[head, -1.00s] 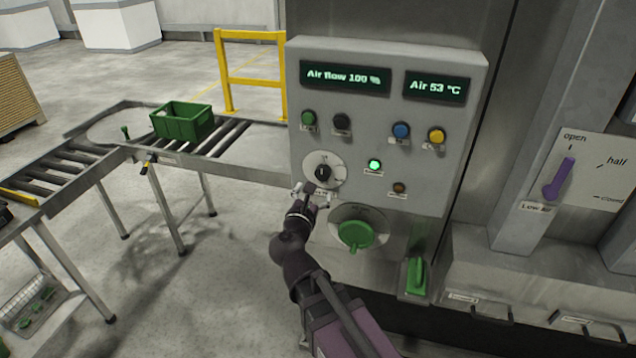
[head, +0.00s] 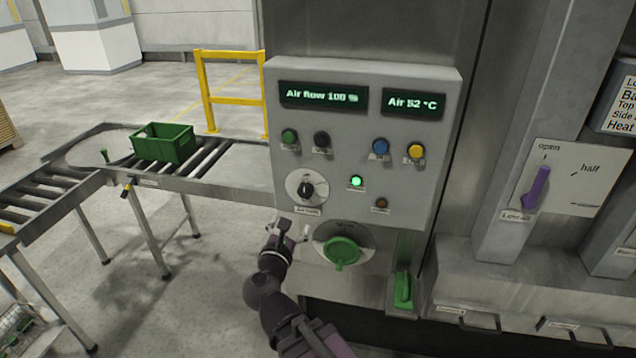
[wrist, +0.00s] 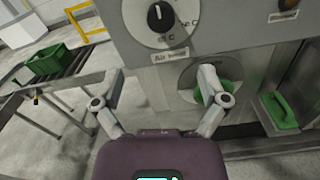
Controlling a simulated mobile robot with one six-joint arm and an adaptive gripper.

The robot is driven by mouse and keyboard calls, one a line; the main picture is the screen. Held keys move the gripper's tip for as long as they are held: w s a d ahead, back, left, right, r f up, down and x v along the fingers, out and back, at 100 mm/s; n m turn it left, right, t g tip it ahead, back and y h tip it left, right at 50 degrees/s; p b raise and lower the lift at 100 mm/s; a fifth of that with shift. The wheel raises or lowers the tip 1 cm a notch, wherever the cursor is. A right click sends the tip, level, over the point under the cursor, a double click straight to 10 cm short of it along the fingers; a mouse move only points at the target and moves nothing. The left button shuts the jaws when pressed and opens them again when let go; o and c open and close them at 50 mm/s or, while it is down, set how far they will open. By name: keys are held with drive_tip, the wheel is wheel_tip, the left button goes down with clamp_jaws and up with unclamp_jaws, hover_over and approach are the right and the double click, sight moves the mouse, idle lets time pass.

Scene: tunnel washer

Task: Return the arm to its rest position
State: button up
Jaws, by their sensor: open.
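My gripper (head: 290,233) is open and empty in front of the control panel (head: 418,205), just below the black rotary knob (head: 306,190) and left of the green round handle (head: 342,252). In the wrist view my gripper (wrist: 160,92) shows its two fingers spread wide, with nothing between them. The black knob (wrist: 160,17) is above and beyond the fingers there, apart from them. The green round handle (wrist: 212,92) is partly hidden behind the right finger. My arm reaches up from the bottom of the head view.
A roller conveyor (head: 215,165) with a green crate (head: 163,143) stands at left, before a yellow rail (head: 205,95). A green lever (head: 403,290) sits low right of the panel. A purple lever (head: 537,188) points near "open". Floor (head: 205,290) between conveyor and panel is clear.

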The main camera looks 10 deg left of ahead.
drive_tip(key=w+d+f+m+g+h+b, duration=0.35)
drive_tip(key=d+f+m, duration=0.45)
drive_tip(key=d, duration=0.3)
drive_tip(key=w+d+f+m+g+h+b, duration=0.25)
drive_tip(key=d+f+m+g, duration=0.25)
drive_tip(key=d+f+m, duration=0.45)
drive_tip(key=s+d+f+m+g+y+b, duration=0.2)
drive_tip(key=s+d+f+m+g+y, duration=0.1)
drive_tip(key=d+f+m, duration=0.3)
drive_tip(key=s+d+f+m+g+y+b, duration=0.3)
drive_tip(key=d+f+m+g, duration=0.3)
drive_tip(key=d+m, duration=0.4)
drive_tip(key=shift+s+d+f+b, duration=0.35)
drive_tip(key=shift+s+f, duration=0.05)
drive_tip(key=shift+s, duration=0.35)
